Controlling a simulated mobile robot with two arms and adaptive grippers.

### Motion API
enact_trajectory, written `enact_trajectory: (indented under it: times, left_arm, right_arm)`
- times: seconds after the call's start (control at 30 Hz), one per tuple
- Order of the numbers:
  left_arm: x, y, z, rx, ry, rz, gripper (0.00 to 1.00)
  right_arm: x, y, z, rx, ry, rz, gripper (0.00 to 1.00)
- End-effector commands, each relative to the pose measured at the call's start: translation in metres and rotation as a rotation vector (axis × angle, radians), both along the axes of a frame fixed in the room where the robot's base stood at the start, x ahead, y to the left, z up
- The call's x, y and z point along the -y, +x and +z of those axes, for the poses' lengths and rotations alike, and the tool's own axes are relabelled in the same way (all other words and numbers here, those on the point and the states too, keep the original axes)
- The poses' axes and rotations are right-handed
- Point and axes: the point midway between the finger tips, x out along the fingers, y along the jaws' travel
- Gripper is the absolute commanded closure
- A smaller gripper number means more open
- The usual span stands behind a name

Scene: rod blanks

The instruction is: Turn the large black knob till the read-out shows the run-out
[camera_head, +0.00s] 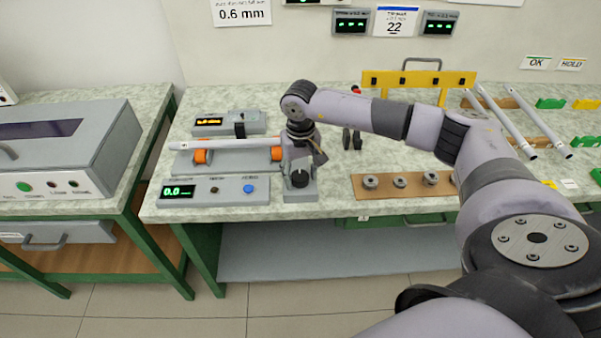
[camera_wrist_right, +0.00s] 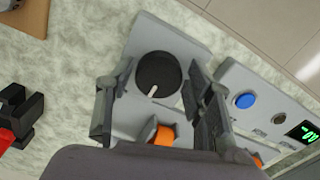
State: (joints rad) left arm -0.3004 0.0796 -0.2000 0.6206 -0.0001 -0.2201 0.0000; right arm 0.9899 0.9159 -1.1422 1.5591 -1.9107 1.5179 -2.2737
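The large black knob (camera_head: 301,179) sits on a grey block at the right end of the roller fixture (camera_head: 228,168). In the right wrist view the knob (camera_wrist_right: 158,73) shows from above, with a white pointer mark toward the lower edge. My right gripper (camera_head: 303,160) points down over the knob. In the right wrist view its fingers (camera_wrist_right: 160,88) are spread on either side of the knob, with gaps visible. The green read-out (camera_head: 178,191) shows 0.0 on the grey box in front. A pale rod (camera_head: 190,145) lies on orange rollers (camera_head: 201,156). My left gripper is not in view.
A blue button (camera_head: 249,188) is on the read-out box. A second box with an amber display (camera_head: 209,122) stands behind the rod. A brown board with metal collars (camera_head: 400,181) lies to the right. A yellow rack (camera_head: 420,79) and more rods (camera_head: 505,120) are beyond.

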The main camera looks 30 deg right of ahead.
Motion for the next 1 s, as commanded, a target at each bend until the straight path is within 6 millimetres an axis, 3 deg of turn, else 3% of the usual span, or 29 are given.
enact_trajectory:
  times: [0.5,0.77,1.0]
  left_arm:
    - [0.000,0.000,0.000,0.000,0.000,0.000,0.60]
    - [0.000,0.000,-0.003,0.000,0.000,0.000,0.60]
    - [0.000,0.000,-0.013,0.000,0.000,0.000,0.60]
  right_arm:
    - [0.000,0.000,0.001,0.000,0.001,0.000,0.88]
    - [0.000,0.000,0.000,0.001,0.001,-0.029,0.88]
    - [-0.001,0.001,-0.002,0.002,0.000,-0.154,0.88]
